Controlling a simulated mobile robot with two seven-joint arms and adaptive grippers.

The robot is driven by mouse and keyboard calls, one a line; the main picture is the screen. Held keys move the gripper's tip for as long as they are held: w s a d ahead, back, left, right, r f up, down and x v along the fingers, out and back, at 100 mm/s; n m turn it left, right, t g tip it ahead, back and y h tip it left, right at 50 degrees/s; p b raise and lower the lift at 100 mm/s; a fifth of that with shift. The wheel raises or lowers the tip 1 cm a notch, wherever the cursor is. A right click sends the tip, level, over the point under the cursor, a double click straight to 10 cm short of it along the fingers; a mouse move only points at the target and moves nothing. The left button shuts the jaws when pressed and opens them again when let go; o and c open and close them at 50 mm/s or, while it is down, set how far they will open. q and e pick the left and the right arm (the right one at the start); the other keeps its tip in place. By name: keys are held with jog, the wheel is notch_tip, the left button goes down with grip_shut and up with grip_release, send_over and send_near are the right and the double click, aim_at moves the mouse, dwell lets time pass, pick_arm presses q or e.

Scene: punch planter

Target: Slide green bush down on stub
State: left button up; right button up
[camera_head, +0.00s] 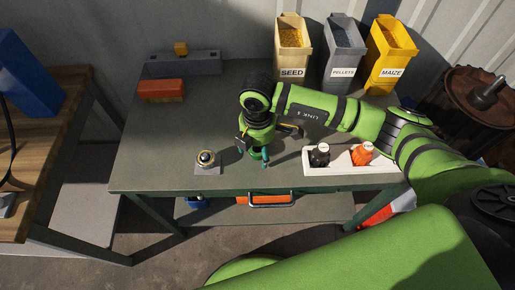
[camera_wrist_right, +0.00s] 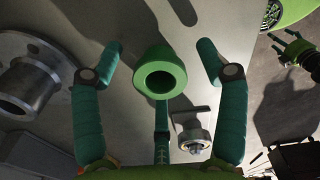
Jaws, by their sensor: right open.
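The green bush (camera_wrist_right: 160,78), a short thick ring with a dark bore, shows in the right wrist view between the fingers of my right gripper (camera_wrist_right: 164,48). The fingers are spread, with clear gaps on either side of it. I cannot tell whether the third finger touches it. In the head view my right gripper (camera_head: 257,155) hangs low over the bench and hides the bush. The metal stub (camera_head: 206,157) stands upright on a small grey plate to its left. It also shows in the wrist view (camera_wrist_right: 193,143). My left gripper (camera_wrist_right: 291,48) is small at the wrist view's right edge.
A white tray (camera_head: 318,171) with a black and an orange bottle lies right of my gripper on the bench (camera_head: 140,170). Seed, pellet and maize bins (camera_head: 344,50) stand behind. An orange block (camera_head: 161,90) lies at the back left. The left front is mostly clear.

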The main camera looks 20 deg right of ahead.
jog(key=c, duration=1)
jog(key=shift+c, duration=0.3)
jog(key=shift+r, duration=0.15)
